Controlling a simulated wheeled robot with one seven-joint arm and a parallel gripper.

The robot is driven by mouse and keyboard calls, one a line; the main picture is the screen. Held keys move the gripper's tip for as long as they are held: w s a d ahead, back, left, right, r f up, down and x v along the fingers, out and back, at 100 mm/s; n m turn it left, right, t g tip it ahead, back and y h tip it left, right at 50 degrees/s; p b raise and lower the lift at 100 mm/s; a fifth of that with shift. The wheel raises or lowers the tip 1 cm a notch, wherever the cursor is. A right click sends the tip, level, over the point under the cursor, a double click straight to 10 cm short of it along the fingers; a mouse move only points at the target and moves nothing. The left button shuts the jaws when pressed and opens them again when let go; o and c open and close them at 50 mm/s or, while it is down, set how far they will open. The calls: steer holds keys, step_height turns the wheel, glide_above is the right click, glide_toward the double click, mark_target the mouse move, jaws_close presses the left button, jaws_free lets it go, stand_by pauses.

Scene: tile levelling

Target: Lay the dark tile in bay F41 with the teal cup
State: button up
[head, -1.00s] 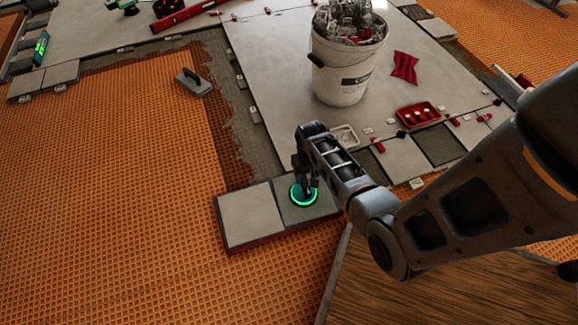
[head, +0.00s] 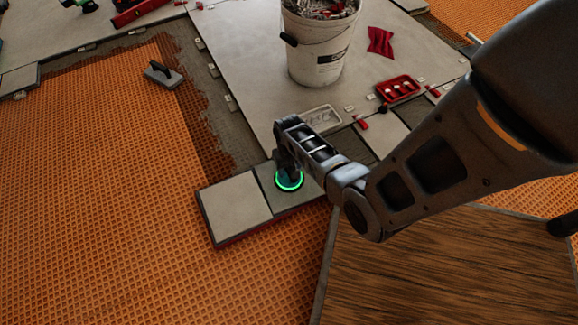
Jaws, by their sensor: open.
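The dark tile (head: 286,202) is a grey square lying flat on a low red-edged stand, right beside a lighter tile (head: 234,205). The teal cup (head: 289,182) shows as a glowing green ring on the dark tile's top. My gripper (head: 288,170) points down right over the cup, its jaws open; the fingers and the cup's upper part overlap, so contact cannot be told. My arm hides the tile's right part. No label F41 is readable, so I cannot tell which gap is that bay.
A white bucket (head: 315,50) of rubble stands on the pale tiled floor (head: 245,65). A red tray (head: 399,88), a red cloth (head: 380,41) and a trowel (head: 163,74) lie around. Orange matting (head: 110,170) spreads at left. A wooden board (head: 440,270) fills the lower right.

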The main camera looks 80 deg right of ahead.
jaws_close()
stand_by(0.9)
